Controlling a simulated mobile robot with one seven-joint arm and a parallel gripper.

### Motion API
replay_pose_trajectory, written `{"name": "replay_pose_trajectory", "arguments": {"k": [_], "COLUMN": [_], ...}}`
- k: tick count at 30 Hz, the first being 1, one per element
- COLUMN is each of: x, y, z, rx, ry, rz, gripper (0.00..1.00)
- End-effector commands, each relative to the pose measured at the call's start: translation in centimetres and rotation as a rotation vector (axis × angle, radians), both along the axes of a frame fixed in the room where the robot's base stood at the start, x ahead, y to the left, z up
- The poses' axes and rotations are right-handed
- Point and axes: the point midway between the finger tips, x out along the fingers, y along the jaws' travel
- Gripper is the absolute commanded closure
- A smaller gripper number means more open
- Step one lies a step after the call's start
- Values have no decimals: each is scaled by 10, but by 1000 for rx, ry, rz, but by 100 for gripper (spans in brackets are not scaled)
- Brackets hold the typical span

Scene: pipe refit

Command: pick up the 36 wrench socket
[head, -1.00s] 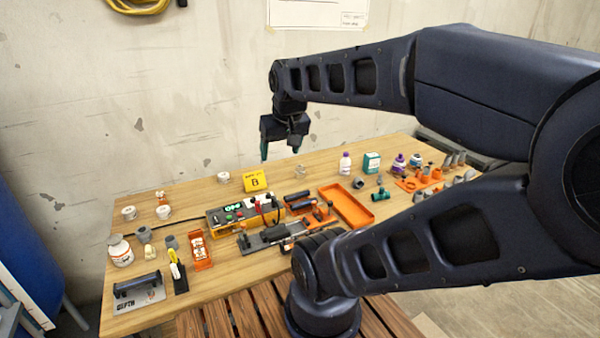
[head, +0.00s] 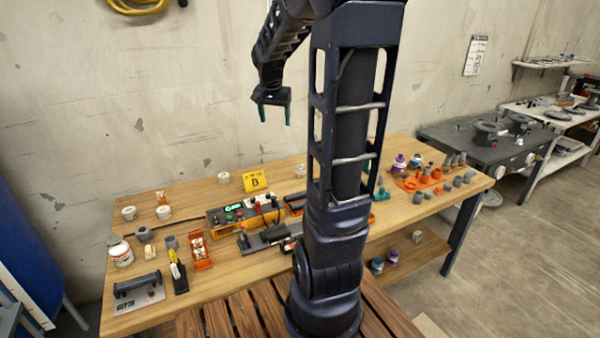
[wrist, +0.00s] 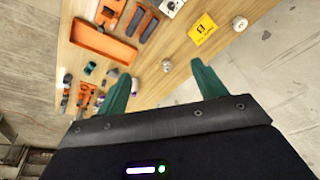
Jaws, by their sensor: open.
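I cannot tell which piece is the 36 wrench socket; no number on any piece is readable. Several small grey cylindrical pieces (head: 448,186) stand at the right end of the wooden table (head: 225,275), beside an orange holder (head: 420,180). Other grey pieces (head: 171,242) stand at the left. My gripper (head: 275,115) is open and empty, high above the back of the table, fingers pointing down. In the wrist view its two green fingers (wrist: 160,78) are apart with nothing held between them.
My arm hides the table's middle right in the head view. A yellow card marked B (head: 255,181), a control box (head: 217,220) and a white bottle (head: 120,252) stand on the table. An orange tray (wrist: 128,50) shows in the wrist view. The wall is close behind.

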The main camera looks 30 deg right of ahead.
Motion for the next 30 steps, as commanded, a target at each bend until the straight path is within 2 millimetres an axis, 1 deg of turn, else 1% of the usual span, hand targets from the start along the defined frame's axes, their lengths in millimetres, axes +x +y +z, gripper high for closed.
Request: {"name": "replay_pose_trajectory", "arguments": {"k": [1, 6, 11, 15, 17, 21, 23, 29, 30], "x": [15, 58, 96, 128, 141, 169, 180, 214, 220], "y": [-7, -30, -53, -75, -84, -108, -118, -153, -160], "z": [-7, -28, -53, -79, -92, -124, -139, -193, -205], "rx": [6, 21, 36, 49, 55, 67, 72, 91, 95], "ry": [9, 24, 36, 45, 49, 58, 62, 73, 75], "rz": [-37, -167, -291, -400, -447, -555, -604, -761, -792], "gripper": [30, 30, 30, 30, 30, 30, 30, 30, 30]}}
